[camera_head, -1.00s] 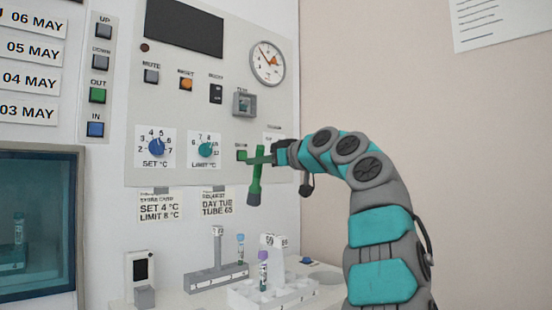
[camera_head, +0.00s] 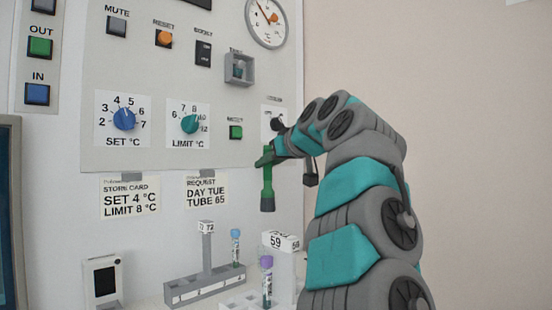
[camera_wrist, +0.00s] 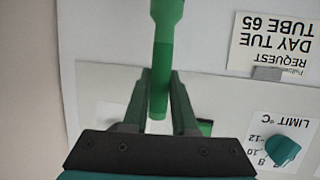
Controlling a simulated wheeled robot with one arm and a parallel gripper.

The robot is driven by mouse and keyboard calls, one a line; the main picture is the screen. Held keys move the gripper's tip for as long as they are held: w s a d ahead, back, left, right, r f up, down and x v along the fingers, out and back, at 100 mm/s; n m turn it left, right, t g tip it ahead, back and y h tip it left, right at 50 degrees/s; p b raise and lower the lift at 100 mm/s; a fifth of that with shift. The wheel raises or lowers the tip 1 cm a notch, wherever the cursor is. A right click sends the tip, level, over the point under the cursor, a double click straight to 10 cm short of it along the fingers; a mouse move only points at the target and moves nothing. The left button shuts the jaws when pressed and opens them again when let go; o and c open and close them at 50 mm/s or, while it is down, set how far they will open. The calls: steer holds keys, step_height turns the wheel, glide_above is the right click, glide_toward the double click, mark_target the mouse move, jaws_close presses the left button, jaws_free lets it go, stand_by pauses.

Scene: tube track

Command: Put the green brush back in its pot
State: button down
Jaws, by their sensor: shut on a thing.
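The green brush (camera_head: 267,180) hangs upright in front of the white wall, its dark end (camera_head: 267,204) pointing down. My gripper (camera_head: 267,158) is shut on the upper part of its handle. The wrist view shows the green handle (camera_wrist: 162,55) between my gripper's two fingers (camera_wrist: 160,108). In the head view the brush is above the racks, apart from them, and roughly in line with the purple-capped tube. I cannot make out the pot in either current view; my arm covers the right part of the counter.
A grey rack (camera_head: 205,285) and a white rack (camera_head: 285,272) with a purple-capped tube (camera_head: 266,280) stand below. A blue-capped tube (camera_head: 235,246) stands near them. The control panel (camera_head: 170,70) with knobs and buttons is behind. A small device (camera_head: 102,282) stands at left.

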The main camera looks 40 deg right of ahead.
mark_target(272, 209)
steer(key=shift+d+f+b, duration=0.15)
steer(key=shift+f+b, duration=0.25)
steer(key=shift+f, duration=0.25)
step_height(272, 209, down, 6)
steer(key=b, duration=0.4)
steer(key=shift+b, duration=0.3)
steer(key=shift+w+f+b, duration=0.1)
steer(key=shift+f+b, duration=0.1)
steer(key=shift+b, duration=0.15)
steer(key=shift+f, duration=0.2)
steer(key=shift+f+b, duration=0.8)
steer(key=shift+b, duration=0.3)
steer(key=shift+f, duration=0.15)
steer(key=shift+f+b, duration=0.85)
steer(key=shift+b, duration=0.25)
